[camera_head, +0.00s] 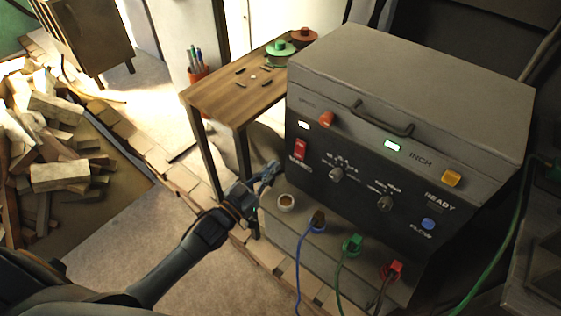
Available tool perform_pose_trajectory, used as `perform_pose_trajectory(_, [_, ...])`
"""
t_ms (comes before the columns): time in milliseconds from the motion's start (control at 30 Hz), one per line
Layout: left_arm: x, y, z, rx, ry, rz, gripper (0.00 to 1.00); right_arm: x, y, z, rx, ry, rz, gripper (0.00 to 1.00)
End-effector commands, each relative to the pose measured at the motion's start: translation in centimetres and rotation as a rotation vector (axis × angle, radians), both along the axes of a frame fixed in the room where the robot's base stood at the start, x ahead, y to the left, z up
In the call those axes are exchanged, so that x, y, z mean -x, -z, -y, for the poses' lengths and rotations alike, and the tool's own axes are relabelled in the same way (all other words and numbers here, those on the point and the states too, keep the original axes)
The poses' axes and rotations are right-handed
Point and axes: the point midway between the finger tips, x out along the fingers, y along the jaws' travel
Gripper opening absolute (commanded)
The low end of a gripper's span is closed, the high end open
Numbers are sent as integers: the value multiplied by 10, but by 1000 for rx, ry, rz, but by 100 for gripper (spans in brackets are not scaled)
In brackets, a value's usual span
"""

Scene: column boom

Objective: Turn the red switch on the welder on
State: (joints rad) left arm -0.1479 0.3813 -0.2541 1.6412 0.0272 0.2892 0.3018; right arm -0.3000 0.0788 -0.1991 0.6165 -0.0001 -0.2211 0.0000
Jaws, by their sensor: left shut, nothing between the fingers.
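The welder (400,85) is a large grey box with a dark front panel, standing at the right. Its red switch (300,149) is a small rocker at the left of the panel; I cannot tell which way it is tipped. My left gripper (272,172) is shut and empty, in front of the welder's left side. It appears a little below and left of the red switch, apart from it in the picture. My right gripper is not in view.
A wooden table (215,98) stands behind left; a wood pile (55,150) lies far left.

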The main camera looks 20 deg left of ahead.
Motion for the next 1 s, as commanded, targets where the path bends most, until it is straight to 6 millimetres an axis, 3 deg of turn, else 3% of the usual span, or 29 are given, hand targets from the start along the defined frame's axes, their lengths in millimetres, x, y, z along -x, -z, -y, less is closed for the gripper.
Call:
perform_pose_trajectory(100, [19, -2, -6, -1, 1, -2, 0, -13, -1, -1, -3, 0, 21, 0])
perform_pose_trajectory(300, [32, -6, -12, 0, 0, 0, 0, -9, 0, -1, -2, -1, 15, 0])
perform_pose_trajectory(833, [32, -6, -12, 0, 0, 0, 0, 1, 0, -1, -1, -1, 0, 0])
perform_pose_trajectory(933, [32, 4, -14, -7, -9, -21, 0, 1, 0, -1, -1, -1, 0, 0])
perform_pose_trajectory(1000, [33, 25, -19, -22, -30, -68, 0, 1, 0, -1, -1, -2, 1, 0])
